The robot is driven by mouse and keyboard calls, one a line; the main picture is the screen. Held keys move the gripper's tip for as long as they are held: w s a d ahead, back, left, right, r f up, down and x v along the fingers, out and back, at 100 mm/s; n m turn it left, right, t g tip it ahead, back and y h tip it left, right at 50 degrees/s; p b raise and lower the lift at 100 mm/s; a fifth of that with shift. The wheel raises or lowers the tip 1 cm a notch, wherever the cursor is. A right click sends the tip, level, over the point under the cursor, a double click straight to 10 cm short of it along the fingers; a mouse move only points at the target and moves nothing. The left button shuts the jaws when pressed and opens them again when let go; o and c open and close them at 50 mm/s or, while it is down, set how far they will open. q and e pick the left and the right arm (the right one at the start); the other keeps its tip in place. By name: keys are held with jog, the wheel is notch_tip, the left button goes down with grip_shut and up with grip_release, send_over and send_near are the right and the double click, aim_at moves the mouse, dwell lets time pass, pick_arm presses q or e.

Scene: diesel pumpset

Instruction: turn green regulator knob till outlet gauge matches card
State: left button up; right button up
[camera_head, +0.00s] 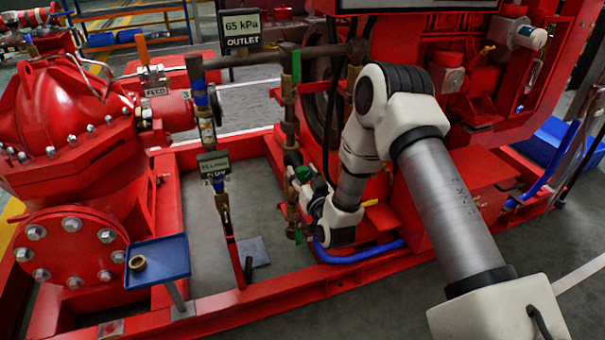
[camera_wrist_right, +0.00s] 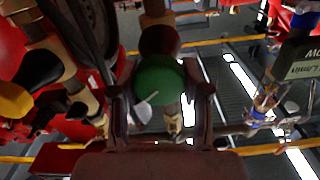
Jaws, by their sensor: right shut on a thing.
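The green regulator knob (camera_head: 303,173) sits on the pipework in the middle of the head view, partly hidden by my right gripper (camera_head: 308,185). In the right wrist view the green knob (camera_wrist_right: 158,82) fills the space between the two dark fingers of my right gripper (camera_wrist_right: 160,92), which is shut on it. A pale mark shows on the knob's face. The outlet gauge (camera_head: 241,27) above the pipe reads 65 kPa. I cannot make out a card with a target value. My left gripper is not in view.
A flow display (camera_head: 214,165) stands left of the knob, and a FEED tag (camera_head: 155,84) is further left. A blue tray (camera_head: 160,257) holding a brass ring (camera_head: 137,263) is at the front left. A blue hose (camera_head: 355,255) runs below my right wrist. Red frame rails surround the pipework.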

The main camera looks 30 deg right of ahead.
jog(key=shift+r+n+p, duration=0.3)
jog(key=shift+n+p, duration=0.6)
jog(key=shift+p, duration=0.15)
jog(key=shift+f+n, duration=0.15)
jog(key=shift+n, duration=0.25)
jog(key=shift+f, duration=0.15)
jog(key=o, duration=1.2)
jog(key=shift+c, duration=0.2)
jog(key=v, duration=1.2)
jog(key=shift+a, duration=0.1)
